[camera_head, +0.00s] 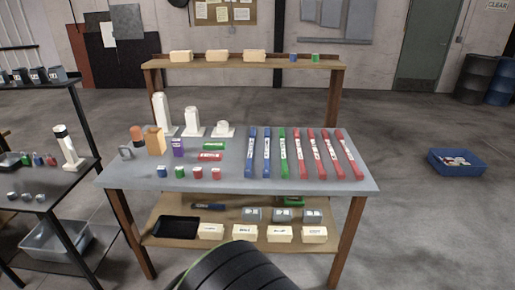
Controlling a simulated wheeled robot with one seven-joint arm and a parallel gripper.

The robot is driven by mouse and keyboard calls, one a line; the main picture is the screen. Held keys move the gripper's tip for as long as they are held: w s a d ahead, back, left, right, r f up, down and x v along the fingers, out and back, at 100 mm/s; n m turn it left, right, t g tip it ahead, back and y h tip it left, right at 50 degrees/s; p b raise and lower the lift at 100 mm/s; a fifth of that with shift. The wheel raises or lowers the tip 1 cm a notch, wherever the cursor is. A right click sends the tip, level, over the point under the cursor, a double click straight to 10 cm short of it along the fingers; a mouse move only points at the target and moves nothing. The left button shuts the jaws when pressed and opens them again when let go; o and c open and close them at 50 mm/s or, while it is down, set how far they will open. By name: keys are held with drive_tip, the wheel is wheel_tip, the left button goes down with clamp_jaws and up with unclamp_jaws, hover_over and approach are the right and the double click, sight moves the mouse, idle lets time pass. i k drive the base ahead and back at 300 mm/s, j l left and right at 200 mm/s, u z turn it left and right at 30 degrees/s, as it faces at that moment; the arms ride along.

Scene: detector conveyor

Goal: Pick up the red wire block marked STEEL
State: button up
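Labels are too small to read, so I cannot tell which red piece is marked STEEL. A flat red block (210,157) with a pale label lies on the grey tabletop (330,186), just in front of a flat green block (214,146). Two small red pieces with pale tops, a left one (197,173) and a right one (215,174), stand near the front edge. They stand beside a small green piece (180,171) and a small blue piece (162,171). My gripper is not in view.
Long labelled bars, including a blue bar (251,154) and a red bar (349,155), fill the table's right half. White posts (160,115), an orange box (155,141) and a purple block (178,147) stand left. A dark ribbed curved shape (245,272) shows at the bottom.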

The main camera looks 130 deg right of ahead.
sight(208, 156)
drive_tip(key=k+l+z, duration=0.1)
drive_tip(key=z, duration=0.4)
drive_tip(key=k+l+z, duration=0.1)
drive_tip(key=z, duration=0.4)
drive_tip(key=l+z, duration=0.25)
drive_tip(key=z, duration=0.25)
drive_tip(key=l+z, duration=0.25)
drive_tip(key=z, duration=0.25)
drive_tip(key=l+z, duration=0.2)
drive_tip(key=z, duration=0.3)
drive_tip(key=l+z, duration=0.2)
drive_tip(key=z, duration=0.25)
drive_tip(key=i+l+z, duration=0.1)
drive_tip(key=z, duration=0.4)
drive_tip(key=i+l+z, duration=0.1)
drive_tip(key=z, duration=0.4)
drive_tip(key=i+l, duration=0.05)
drive_tip(key=l, duration=0.05)
